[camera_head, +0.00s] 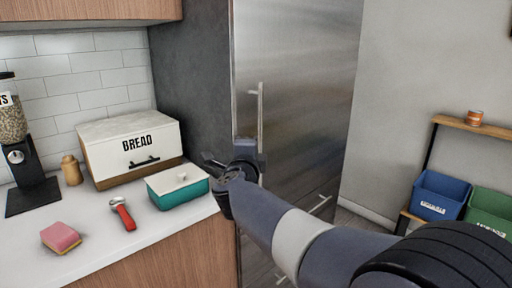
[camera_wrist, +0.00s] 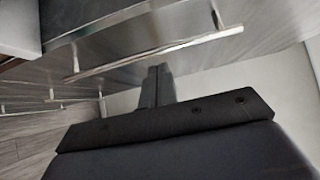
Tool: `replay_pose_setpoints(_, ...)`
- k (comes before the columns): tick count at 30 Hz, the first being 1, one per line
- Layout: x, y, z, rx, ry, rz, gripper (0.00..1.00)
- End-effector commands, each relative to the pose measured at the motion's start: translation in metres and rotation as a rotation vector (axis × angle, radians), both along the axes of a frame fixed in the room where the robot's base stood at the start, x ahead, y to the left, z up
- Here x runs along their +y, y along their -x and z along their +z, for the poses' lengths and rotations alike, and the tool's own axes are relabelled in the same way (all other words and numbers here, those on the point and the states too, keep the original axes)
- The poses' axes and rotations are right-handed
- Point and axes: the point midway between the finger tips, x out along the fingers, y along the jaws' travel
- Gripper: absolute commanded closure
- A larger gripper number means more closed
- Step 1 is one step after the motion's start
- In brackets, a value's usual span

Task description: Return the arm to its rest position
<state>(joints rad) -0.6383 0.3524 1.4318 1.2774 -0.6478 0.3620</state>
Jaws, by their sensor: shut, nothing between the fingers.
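My arm reaches from the lower right of the head view, in front of the steel fridge (camera_head: 300,80). My gripper (camera_head: 208,158) points left, close to the right end of the counter and near a teal box with a white lid (camera_head: 178,188). In the wrist view my gripper (camera_wrist: 157,70) shows its two fingers together, with nothing between them. Long metal handles (camera_wrist: 150,55) on the steel front show beyond the fingers.
The counter (camera_head: 160,240) holds a bread box (camera_head: 105,165), a red-handled tool (camera_head: 124,215), a pink sponge (camera_head: 61,237) and a dispenser (camera_head: 28,160). A shelf with a blue bin (camera_head: 438,195) and a green bin (camera_head: 490,215) stands at right.

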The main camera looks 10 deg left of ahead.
Motion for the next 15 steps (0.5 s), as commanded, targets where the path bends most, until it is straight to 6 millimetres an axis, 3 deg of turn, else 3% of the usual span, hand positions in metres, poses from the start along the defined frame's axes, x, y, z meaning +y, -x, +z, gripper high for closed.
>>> replay_pose_setpoints(6, 0.039, 0.022, 0.000, 0.002, 0.002, 0.004, 1.00)
replay_pose_setpoints(15, 0.060, 0.035, -0.001, 0.002, 0.001, 0.000, 1.00)
